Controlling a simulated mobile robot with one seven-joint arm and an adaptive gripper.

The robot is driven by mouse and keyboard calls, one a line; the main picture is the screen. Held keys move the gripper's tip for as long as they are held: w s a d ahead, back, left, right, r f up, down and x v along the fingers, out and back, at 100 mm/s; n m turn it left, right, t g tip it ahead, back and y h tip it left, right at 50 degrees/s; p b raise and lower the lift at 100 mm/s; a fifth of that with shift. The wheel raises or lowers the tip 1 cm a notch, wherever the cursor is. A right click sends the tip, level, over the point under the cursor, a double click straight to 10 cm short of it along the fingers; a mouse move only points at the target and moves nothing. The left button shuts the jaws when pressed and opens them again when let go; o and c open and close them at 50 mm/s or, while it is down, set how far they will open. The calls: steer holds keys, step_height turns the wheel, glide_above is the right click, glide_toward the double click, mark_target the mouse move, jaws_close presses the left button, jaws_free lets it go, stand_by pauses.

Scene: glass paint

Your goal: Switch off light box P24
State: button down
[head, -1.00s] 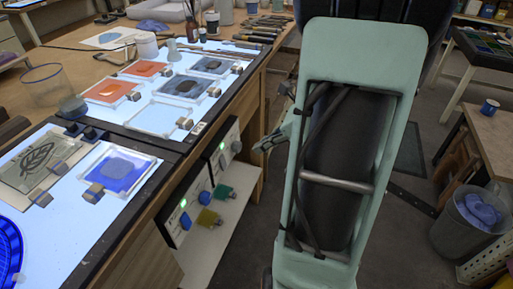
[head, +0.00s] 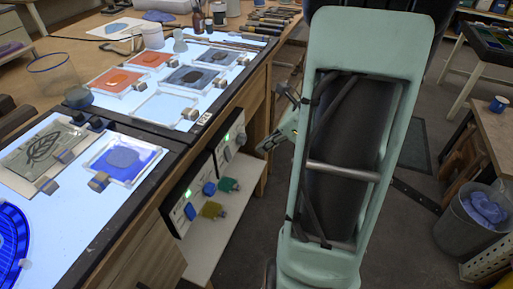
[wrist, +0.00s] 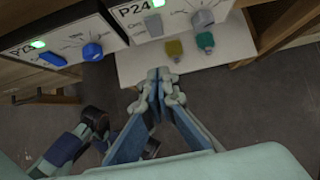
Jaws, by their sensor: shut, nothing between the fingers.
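The P24 control panel (wrist: 170,22) is at the top of the wrist view, with a lit green lamp (wrist: 157,3), a pale grey rocker switch (wrist: 153,25) and a grey knob (wrist: 202,18). In the head view the panel with the grey knob (head: 241,139) is the farther one on the bench front, its green lamp lit. My gripper (wrist: 158,75) is shut and empty, its tips below the P24 panel in the picture and apart from the switch. In the head view my gripper (head: 268,147) is right of the panels, partly hidden by my arm.
A neighbouring panel (wrist: 62,35) has a blue rocker (wrist: 52,57), blue knob (wrist: 92,51) and lit green lamp.

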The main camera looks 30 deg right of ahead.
mark_target(229, 156)
steer(key=w+a+f+b, duration=0.2)
steer(key=w+a+f, duration=0.3)
steer(key=w+f, duration=0.2)
steer(key=shift+a+f, duration=0.15)
steer(key=shift+a, duration=0.1)
steer(key=shift+f+b, duration=0.1)
steer(key=shift+b, duration=0.3)
steer(key=shift+w+a+r+t+y, duration=0.1)
steer(key=shift+r+t+y, duration=0.1)
steer(key=shift+r, duration=0.25)
steer(key=shift+w+a+r+t+y, duration=0.1)
steer(key=shift+r+t+y, duration=0.1)
steer(key=shift+r, duration=0.2)
steer(key=shift+s+d, duration=0.1)
steer(key=shift+s, duration=0.05)
